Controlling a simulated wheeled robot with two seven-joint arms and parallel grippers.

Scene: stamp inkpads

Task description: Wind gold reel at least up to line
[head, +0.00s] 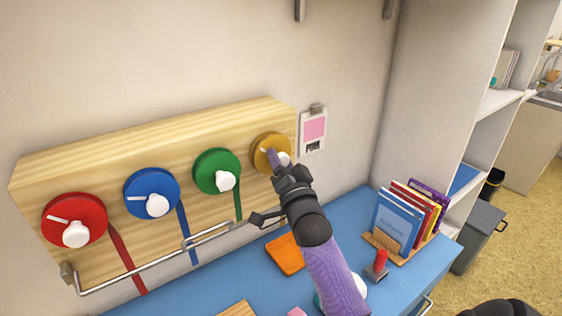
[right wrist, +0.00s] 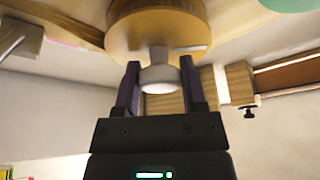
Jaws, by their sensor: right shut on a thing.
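The gold reel (head: 264,150) is the rightmost of the reels on the wooden board (head: 150,143). It also shows at the top of the right wrist view (right wrist: 125,30), with a pale mark on its face. My right gripper (head: 279,158) is at the reel, shut on its white knob (right wrist: 158,78), with one dark finger on each side of the knob. My gripper and arm hide the area below the gold reel, so I cannot see its ribbon or make out a line there. My left gripper is not in view.
Red (head: 74,217), blue (head: 152,190) and green (head: 216,170) reels have hanging ribbons. A metal rail (head: 140,268) runs along the board's lower front. An orange pad (head: 286,254), a red-handled stamp (head: 376,266) and books (head: 399,220) are on the blue desk (head: 345,212). A pink card (head: 313,130) hangs on the wall.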

